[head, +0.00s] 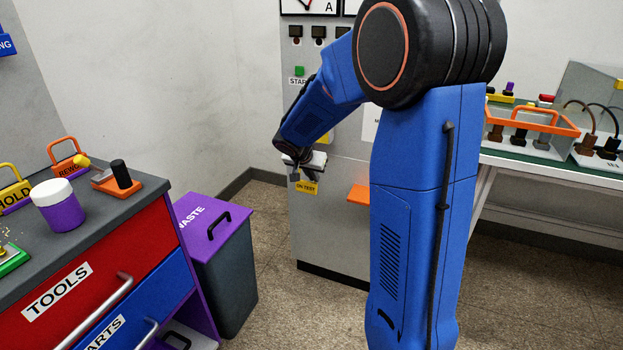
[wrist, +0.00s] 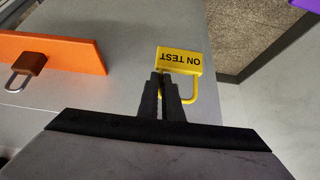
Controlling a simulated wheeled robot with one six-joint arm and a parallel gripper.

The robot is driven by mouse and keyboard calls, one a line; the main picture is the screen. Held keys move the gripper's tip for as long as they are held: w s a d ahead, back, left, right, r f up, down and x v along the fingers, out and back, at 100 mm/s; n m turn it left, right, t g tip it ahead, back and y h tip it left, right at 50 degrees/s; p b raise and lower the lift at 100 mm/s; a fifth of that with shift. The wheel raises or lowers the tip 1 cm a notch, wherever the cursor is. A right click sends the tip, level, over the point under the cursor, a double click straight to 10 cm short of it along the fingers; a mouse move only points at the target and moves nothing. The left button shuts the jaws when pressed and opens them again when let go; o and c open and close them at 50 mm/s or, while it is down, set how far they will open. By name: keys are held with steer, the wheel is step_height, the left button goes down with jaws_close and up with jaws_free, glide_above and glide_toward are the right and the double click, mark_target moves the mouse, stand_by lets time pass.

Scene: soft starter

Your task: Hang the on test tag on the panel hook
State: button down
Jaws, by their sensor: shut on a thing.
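The yellow on test tag (head: 306,188) hangs below my gripper (head: 303,173) in front of the grey panel (head: 335,230). In the wrist view the tag (wrist: 180,60) shows its black lettering upside down. My gripper (wrist: 162,76) is shut on one side of the tag's yellow loop, and the rest of the loop shows to the right of the fingers. I cannot make out the panel hook in either view. I cannot tell whether the tag touches the panel.
An orange plate (wrist: 60,54) with a brown padlock (wrist: 28,64) is on the panel beside the tag. A purple-lidded waste bin (head: 200,222) stands left of the panel. The tool cabinet (head: 90,270) is at the left, and a bench (head: 545,155) is at the right.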

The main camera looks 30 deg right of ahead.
steer(key=shift+w+d, duration=0.8)
steer(key=shift+d, duration=0.2)
steer(key=shift+x, duration=1.35)
steer(key=c, duration=1.9)
jaws_free()
steer(key=shift+o, duration=0.2)
